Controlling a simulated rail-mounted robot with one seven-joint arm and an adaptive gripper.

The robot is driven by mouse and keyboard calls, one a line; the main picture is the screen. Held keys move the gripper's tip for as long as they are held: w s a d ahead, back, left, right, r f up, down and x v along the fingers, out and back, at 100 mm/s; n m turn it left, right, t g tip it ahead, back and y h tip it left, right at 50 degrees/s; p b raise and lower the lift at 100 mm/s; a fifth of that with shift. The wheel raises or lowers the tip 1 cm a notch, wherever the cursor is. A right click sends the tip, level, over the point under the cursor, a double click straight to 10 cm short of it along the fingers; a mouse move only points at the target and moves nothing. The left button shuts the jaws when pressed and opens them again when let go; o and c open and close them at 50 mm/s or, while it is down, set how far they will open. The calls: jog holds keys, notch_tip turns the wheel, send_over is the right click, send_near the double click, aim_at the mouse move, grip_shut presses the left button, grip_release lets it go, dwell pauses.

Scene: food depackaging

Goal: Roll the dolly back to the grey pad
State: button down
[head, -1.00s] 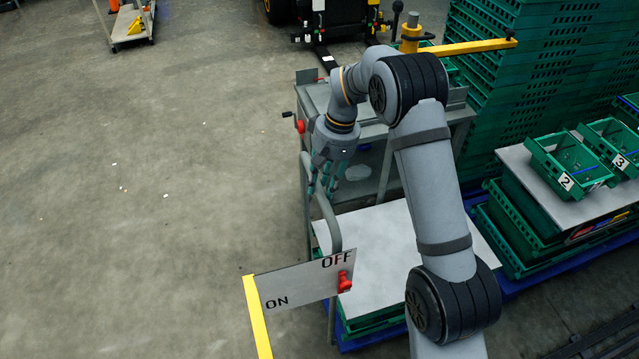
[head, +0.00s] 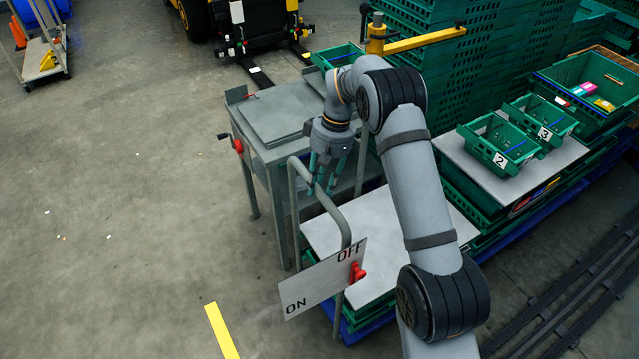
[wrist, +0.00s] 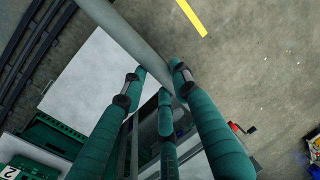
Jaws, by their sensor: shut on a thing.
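My gripper (head: 326,182) has teal fingers and is shut on the dolly's grey tubular handle (head: 343,225). In the wrist view the fingertips of my gripper (wrist: 157,85) close around the handle bar (wrist: 118,32). The dolly has a pale flat top (head: 375,235) over green crates and a blue base (head: 350,336). A plate marked ON and OFF (head: 318,285) with a red knob stands at the handle's near end. My arm hides part of the dolly. I cannot make out a separate grey pad on the floor.
A grey metal table (head: 275,150) with a red crank stands just beyond the handle. Stacked green crates (head: 510,60) and a stand with numbered bins (head: 498,143) are right. Dark rails (head: 565,290) lie lower right. Open floor (head: 110,220) with a yellow stripe (head: 221,330) lies left.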

jog(key=shift+w+d, duration=0.15)
jog(key=shift+d, duration=0.15)
jog(key=c, duration=1.3)
grip_release()
jog(key=shift+c, duration=0.2)
jog(key=shift+a, duration=0.1)
notch_tip(320, 180, up, 12)
jog(key=w+d, duration=0.1)
jog(key=d, duration=0.1)
jog(key=shift+f, duration=0.1)
jog(key=a+f, duration=0.1)
jog(key=f, duration=0.3)
jog(key=s+f, duration=0.1)
jog(key=f, duration=0.3)
jog(key=a+f, duration=0.1)
jog(key=f, duration=0.2)
jog(key=shift+s+a+f, duration=0.2)
jog(key=shift+a+f, duration=0.15)
jog(key=shift+f, duration=0.05)
jog(key=shift+d+f, duration=0.1)
